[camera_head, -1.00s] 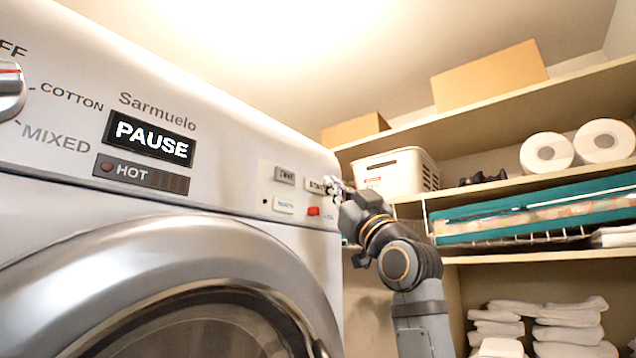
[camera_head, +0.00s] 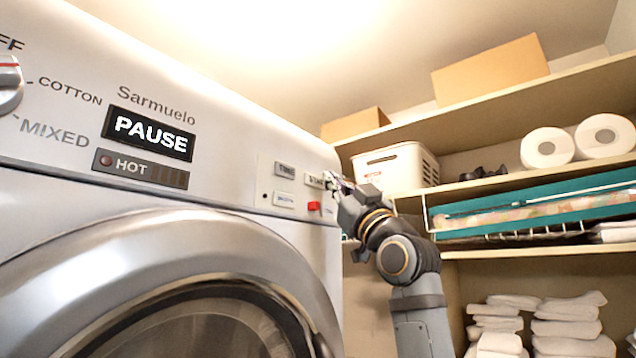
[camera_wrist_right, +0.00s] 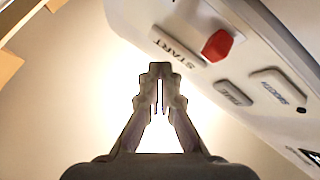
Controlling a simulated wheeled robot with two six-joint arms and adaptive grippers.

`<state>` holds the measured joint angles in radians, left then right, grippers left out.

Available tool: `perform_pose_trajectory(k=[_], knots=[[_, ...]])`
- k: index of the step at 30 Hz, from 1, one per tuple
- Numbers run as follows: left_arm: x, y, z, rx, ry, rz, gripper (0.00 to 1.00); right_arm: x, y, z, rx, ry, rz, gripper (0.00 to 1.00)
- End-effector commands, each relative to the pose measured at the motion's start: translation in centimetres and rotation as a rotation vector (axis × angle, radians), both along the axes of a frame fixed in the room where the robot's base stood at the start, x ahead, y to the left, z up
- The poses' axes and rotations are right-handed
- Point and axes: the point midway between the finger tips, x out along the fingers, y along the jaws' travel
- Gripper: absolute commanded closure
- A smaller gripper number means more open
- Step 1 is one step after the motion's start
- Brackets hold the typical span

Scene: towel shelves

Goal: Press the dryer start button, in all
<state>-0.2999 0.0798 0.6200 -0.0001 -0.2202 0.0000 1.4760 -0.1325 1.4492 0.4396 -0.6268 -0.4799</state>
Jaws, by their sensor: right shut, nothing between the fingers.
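The white dryer (camera_head: 230,125) fills the left of the head view, and its display (camera_head: 148,133) reads PAUSE. Its start button (camera_head: 315,181) is a pale key near the right end of the panel; it also shows in the right wrist view (camera_wrist_right: 178,46). My right gripper (camera_head: 333,183) is shut and empty at the right edge of that button, partly covering it. In the right wrist view its fingertips (camera_wrist_right: 159,72) are together just below the START key. I cannot tell whether they touch it. My left gripper is not in view.
Beside the start button are a red button (camera_head: 314,205), a TIME key (camera_head: 285,170) and another pale key (camera_head: 284,199). Shelves at right hold a white basket (camera_head: 395,166), toilet rolls (camera_head: 547,148), a teal item (camera_head: 530,212) and folded towels (camera_head: 570,328).

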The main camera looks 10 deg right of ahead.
Motion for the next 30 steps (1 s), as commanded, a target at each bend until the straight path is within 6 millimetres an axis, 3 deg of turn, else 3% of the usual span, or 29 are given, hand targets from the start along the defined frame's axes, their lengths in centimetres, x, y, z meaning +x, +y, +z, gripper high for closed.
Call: perform_pose_trajectory(k=[30], knots=[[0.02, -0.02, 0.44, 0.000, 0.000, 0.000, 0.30, 0.61, 0.63, 0.02, 0.000, 0.000, 0.000, 1.00]])
